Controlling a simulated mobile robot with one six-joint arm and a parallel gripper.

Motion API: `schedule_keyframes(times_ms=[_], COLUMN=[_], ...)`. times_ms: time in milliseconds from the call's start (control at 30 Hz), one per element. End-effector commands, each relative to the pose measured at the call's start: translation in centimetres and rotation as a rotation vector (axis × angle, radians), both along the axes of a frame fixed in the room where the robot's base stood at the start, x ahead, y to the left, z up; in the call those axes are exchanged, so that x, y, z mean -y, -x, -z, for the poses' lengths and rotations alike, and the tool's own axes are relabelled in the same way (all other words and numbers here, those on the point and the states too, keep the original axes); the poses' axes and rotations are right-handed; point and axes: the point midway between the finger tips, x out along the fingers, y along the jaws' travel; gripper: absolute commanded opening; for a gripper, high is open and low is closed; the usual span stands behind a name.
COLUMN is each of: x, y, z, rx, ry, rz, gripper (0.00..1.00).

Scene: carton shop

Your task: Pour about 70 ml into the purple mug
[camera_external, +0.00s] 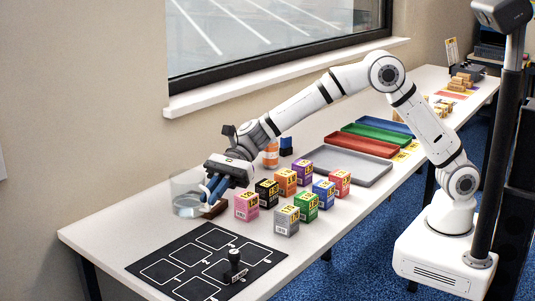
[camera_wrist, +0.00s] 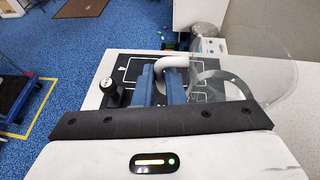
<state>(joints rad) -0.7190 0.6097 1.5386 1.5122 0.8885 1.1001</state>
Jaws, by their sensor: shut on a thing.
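My gripper (camera_external: 212,190) is at the left end of the table, its blue fingers shut on the white handle of a clear jug (camera_external: 184,197). In the wrist view the fingers (camera_wrist: 161,78) close around the handle, and the clear jug (camera_wrist: 245,62) is to their right. The jug looks roughly upright, low at the table top; I cannot tell whether it touches it. How much liquid it holds is unclear. I see no purple mug in either view; a purple carton (camera_external: 302,172) stands among the boxes.
Several numbered cartons (camera_external: 246,206) stand right of my gripper. A black mat (camera_external: 185,246) with white outlines bears a black stamp (camera_external: 235,265) in front. A brown block (camera_external: 216,210) is under the gripper. An orange bottle (camera_external: 271,156) and grey tray (camera_external: 345,167) are farther back.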

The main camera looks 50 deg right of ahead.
Motion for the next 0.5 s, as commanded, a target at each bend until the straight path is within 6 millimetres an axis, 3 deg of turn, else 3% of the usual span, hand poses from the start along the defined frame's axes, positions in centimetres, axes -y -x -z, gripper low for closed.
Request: schedule_keyframes(times_ms=[267, 367, 500], x=[0.6, 1.9, 5.2], y=[-0.6, -1.5, -3.6], z=[-0.4, -0.2, 0.3], rx=[0.002, 0.005, 0.008], ry=[-0.004, -0.009, -0.02], rz=[0.03, 0.09, 0.229], gripper=[0.0, 0.0, 0.0])
